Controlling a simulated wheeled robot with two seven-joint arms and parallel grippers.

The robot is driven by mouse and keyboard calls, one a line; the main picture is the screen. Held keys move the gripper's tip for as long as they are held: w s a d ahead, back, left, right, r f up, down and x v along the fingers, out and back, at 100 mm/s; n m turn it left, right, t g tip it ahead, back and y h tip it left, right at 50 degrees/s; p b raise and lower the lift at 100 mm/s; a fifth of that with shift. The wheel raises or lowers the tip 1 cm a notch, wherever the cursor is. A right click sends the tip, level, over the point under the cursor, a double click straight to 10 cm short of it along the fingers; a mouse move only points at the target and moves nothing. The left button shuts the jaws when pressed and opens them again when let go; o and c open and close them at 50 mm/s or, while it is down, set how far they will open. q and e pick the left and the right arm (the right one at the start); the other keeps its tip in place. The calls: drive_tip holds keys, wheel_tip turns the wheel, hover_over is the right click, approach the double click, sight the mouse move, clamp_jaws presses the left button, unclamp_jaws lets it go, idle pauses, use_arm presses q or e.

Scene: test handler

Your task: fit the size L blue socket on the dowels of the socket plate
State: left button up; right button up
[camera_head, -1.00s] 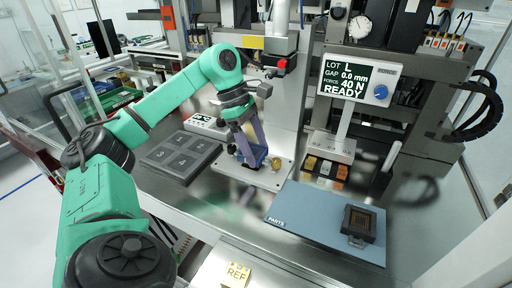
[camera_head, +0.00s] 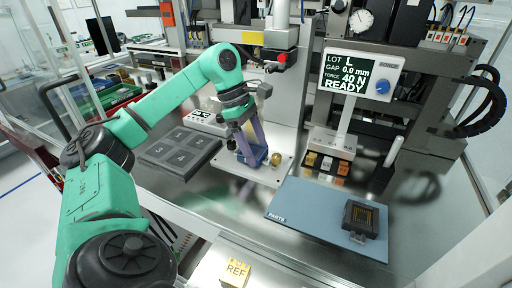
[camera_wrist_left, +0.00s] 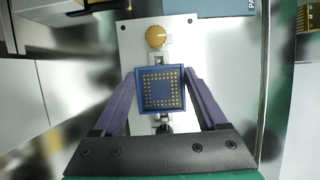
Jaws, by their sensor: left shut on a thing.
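The blue socket (camera_head: 261,156) is square with a ring of gold contacts, seen face-on in the left wrist view (camera_wrist_left: 161,90). My left gripper (camera_head: 251,154) is shut on it, with a purple finger on each side; it also shows in the left wrist view (camera_wrist_left: 160,80). The socket is over the middle of the pale socket plate (camera_head: 271,178), roughly square to it in the left wrist view (camera_wrist_left: 128,52). The dowels are hidden under the socket, and I cannot tell whether it touches the plate. My right gripper is out of view.
A round brass knob (camera_head: 276,159) stands on the plate close to the socket, also in the left wrist view (camera_wrist_left: 156,37). A blue parts mat (camera_head: 310,215) with a dark socket (camera_head: 361,219) lies to the right. A numbered grey tray (camera_head: 163,170) is to the left.

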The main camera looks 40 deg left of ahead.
use_arm(q)
drive_tip(key=shift+f, duration=0.3)
idle(0.8)
idle(0.3)
drive_tip(key=o, duration=1.3)
drive_tip(key=shift+r, duration=0.1)
drive_tip(key=shift+r+p, duration=0.9)
drive_tip(key=shift+r, duration=0.1)
drive_tip(key=shift+f, duration=0.1)
